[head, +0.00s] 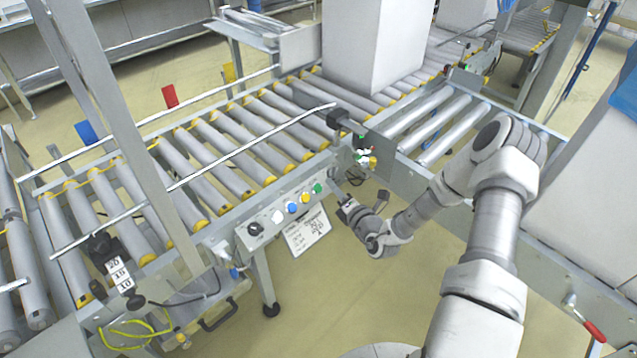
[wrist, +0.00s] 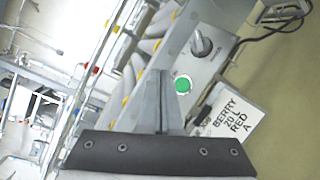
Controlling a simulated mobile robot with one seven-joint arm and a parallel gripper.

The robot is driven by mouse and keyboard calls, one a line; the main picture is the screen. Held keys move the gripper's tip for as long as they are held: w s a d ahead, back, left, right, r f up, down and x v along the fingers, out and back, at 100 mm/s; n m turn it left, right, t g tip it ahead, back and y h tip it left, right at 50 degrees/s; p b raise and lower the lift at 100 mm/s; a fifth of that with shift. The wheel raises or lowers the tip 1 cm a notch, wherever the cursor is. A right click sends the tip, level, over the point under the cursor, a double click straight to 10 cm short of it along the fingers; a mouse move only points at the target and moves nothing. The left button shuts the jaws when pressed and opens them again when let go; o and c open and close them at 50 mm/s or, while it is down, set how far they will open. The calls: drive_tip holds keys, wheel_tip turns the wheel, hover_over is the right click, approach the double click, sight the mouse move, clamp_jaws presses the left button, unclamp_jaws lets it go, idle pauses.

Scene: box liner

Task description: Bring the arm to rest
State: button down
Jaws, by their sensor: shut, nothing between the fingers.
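My arm comes in from the lower right of the head view, bends at the elbow and reaches left. My gripper (head: 340,201) is in front of the right end of the control panel, close to the green button. In the wrist view my gripper (wrist: 162,74) points at the panel (wrist: 208,62), with its fingers together and empty. The green button (wrist: 183,84) shows just right of the fingertips. I cannot tell whether the fingers touch the panel. In the head view the panel (head: 268,222) carries a black knob and several coloured buttons.
A roller conveyor (head: 215,150) runs behind the panel, with a large white box (head: 365,45) at its far end. A label card (head: 307,232) hangs below the panel. A red-handled lever (head: 594,331) stands at the lower right. Open floor (head: 350,290) lies below my gripper.

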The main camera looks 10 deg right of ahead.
drive_tip(key=shift+s, duration=0.1)
drive_tip(key=shift+r, duration=0.1)
idle(0.5)
drive_tip(key=s+a+r+n+g+y, duration=0.25)
drive_tip(key=a+r+n+y, duration=0.2)
drive_tip(key=r+n, duration=0.25)
drive_tip(key=s+a+r+n+g+y, duration=0.2)
drive_tip(key=a+r+n+g+y, duration=0.2)
drive_tip(key=a+r+n, duration=0.3)
drive_tip(key=s+a+r+n+g+h, duration=0.1)
drive_tip(key=s+a+r+n+g, duration=0.1)
drive_tip(key=s+r+n+g, duration=0.35)
drive_tip(key=s+a+r+n+g+h, duration=0.1)
drive_tip(key=s+a+r+n+g, duration=0.1)
drive_tip(key=s+n, duration=0.65)
drive_tip(key=s+d+r+n+t+h, duration=0.2)
drive_tip(key=s+d+r+n+h, duration=0.35)
drive_tip(key=s+d+n, duration=0.25)
drive_tip(key=s+d+r+n+t+h, duration=0.2)
drive_tip(key=s+d+r+n+h, duration=0.3)
drive_tip(key=s+d+n+h, duration=0.3)
wheel_tip(320, 180, up, 17)
drive_tip(key=w+a+y+p, duration=0.1)
drive_tip(key=p, duration=1.6)
drive_tip(key=shift+r+p, duration=0.2)
drive_tip(key=shift+p, duration=0.1)
